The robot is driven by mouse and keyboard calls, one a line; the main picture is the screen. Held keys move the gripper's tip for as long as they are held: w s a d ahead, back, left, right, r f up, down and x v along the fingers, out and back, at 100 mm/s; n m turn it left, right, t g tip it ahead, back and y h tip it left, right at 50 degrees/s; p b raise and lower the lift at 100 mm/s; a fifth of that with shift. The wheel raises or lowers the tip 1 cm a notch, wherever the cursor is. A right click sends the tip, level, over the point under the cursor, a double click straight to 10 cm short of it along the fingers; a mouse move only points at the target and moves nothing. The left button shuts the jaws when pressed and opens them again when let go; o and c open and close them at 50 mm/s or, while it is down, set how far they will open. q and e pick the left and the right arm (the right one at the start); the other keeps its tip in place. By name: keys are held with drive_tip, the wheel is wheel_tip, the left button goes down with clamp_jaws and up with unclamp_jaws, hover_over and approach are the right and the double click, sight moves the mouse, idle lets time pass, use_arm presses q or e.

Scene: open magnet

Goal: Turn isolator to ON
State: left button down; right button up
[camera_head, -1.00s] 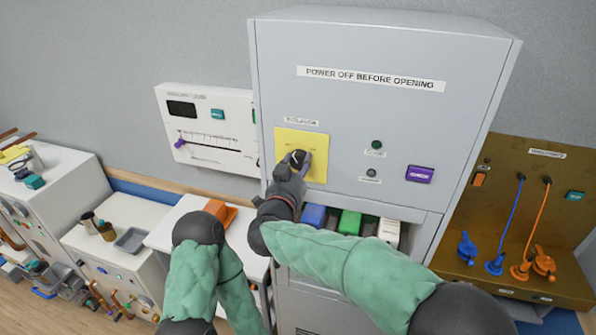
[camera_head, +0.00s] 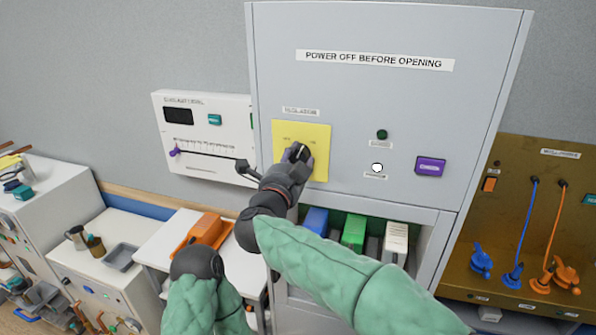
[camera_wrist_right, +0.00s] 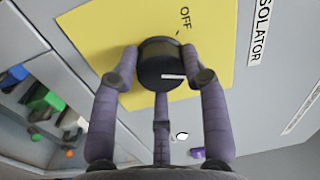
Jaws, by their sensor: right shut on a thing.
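The isolator is a black round knob (camera_head: 300,152) on a yellow plate (camera_head: 320,165) on the grey cabinet front. My right gripper (camera_head: 299,156) is shut on the knob. In the right wrist view its purple-grey fingers (camera_wrist_right: 162,85) close around the knob (camera_wrist_right: 160,62) from both sides, with a third finger below. The knob's white mark points right in that view, towards the ISOLATOR label (camera_wrist_right: 262,30) and away from the printed OFF (camera_wrist_right: 185,17). The ON marking is not legible. My left gripper does not show; only its green-sleeved arm is at the lower left.
A white lamp (camera_head: 377,168) is lit below a dark green lamp (camera_head: 382,134). A purple button (camera_head: 430,167) is to their right. A white slider panel (camera_head: 205,130) is left of the cabinet; a brown board with cords (camera_head: 515,215) is to the right.

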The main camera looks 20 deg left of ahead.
drive_tip(key=m+b, duration=0.1)
drive_tip(key=f+m+b, duration=0.1)
drive_tip(key=m, duration=0.1)
drive_tip(key=shift+a+m+b, duration=0.3)
drive_tip(key=shift+a+b, duration=0.05)
drive_tip(key=shift+a, duration=0.05)
drive_tip(key=shift+r+m+b, duration=0.15)
drive_tip(key=shift+m+b, duration=0.15)
drive_tip(key=shift+m, duration=0.2)
drive_tip(key=shift+s+r, duration=0.1)
drive_tip(key=shift+r, duration=0.15)
